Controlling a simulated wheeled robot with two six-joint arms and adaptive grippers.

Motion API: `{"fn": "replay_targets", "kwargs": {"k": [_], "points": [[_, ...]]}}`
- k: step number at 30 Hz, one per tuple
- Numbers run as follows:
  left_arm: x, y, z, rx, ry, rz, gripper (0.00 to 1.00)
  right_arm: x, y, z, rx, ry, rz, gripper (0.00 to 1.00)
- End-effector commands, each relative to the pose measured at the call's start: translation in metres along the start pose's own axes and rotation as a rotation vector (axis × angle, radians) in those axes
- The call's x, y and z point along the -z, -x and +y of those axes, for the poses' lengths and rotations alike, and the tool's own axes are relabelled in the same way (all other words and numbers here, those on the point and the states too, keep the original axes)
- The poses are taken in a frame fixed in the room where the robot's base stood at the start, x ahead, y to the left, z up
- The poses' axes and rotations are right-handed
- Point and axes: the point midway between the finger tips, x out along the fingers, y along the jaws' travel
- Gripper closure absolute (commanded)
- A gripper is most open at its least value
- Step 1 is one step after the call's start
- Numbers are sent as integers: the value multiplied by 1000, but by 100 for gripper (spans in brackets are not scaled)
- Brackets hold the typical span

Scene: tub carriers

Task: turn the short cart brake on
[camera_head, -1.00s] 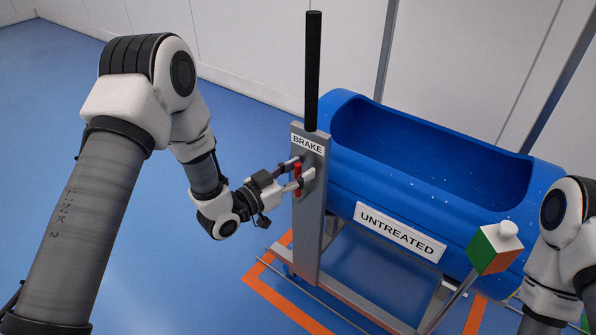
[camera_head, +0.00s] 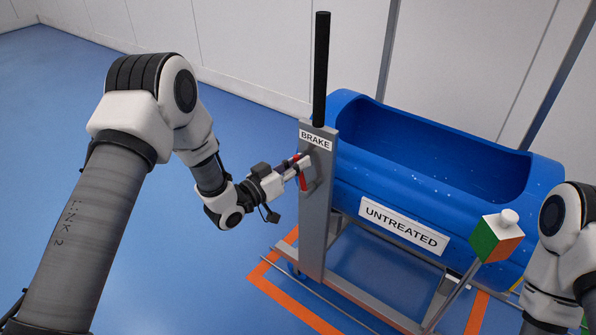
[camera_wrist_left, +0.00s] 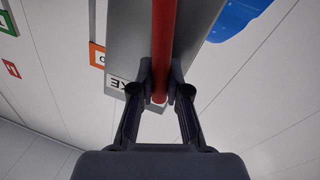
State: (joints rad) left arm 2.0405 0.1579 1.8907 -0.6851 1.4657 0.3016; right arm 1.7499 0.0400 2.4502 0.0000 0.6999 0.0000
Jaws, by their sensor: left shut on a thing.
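The brake lever (camera_head: 303,180) is a short red bar on the front of the grey post (camera_head: 313,225), below a white BRAKE label (camera_head: 316,140). My left gripper (camera_head: 302,168) is shut on the red lever. In the left wrist view the lever (camera_wrist_left: 163,40) runs down between the two fingertips (camera_wrist_left: 160,90) and both touch it. The fingers hide part of the lever in the head view. The post belongs to a cart that carries a blue tub (camera_head: 440,205) marked UNTREATED (camera_head: 403,226). My right arm shows at the right edge; its gripper is out of view.
A black upright handle (camera_head: 321,70) rises from the post. A green, orange and white box (camera_head: 497,240) on a rod stands right of the label, near my right arm. Orange floor lines (camera_head: 295,303) run under the cart. Blue floor is free at left.

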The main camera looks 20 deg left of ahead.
Motion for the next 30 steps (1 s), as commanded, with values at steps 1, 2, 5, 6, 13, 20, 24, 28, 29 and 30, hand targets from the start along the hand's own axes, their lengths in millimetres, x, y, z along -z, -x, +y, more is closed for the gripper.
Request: {"fn": "replay_targets", "kwargs": {"k": [1, 2, 5, 6, 13, 20, 24, 28, 29, 30], "points": [[-1, -1, -5, 1, 38, 9, 100, 0, -1, 0, 0, 0, 0, 60], [-1, -2, -8, 1, 66, 15, 100, 0, -1, 0, 0, 0, 0, 60], [-2, -2, -17, 1, 158, 32, 100, 0, -3, 0, 0, 0, 0, 60], [-3, -2, -20, 2, 196, 40, 100, 0, -3, 0, 0, 0, 0, 60], [-10, 2, -39, 2, 410, 82, 100, 0, -10, 0, 0, 0, 1, 60], [-20, 5, -55, 1, 620, 124, 100, 0, -18, 0, 0, 0, 1, 60], [-26, 6, -62, 1, 732, 147, 100, 0, -23, 0, 0, 0, 1, 60], [-31, 8, -67, 1, 816, 162, 100, 0, -27, 0, 0, 0, 0, 60], [-32, 8, -68, 1, 833, 166, 100, 0, -28, 0, 0, 0, 0, 60], [-34, 8, -69, 2, 854, 170, 100, 0, -29, 0, 0, 0, 1, 60]]}}
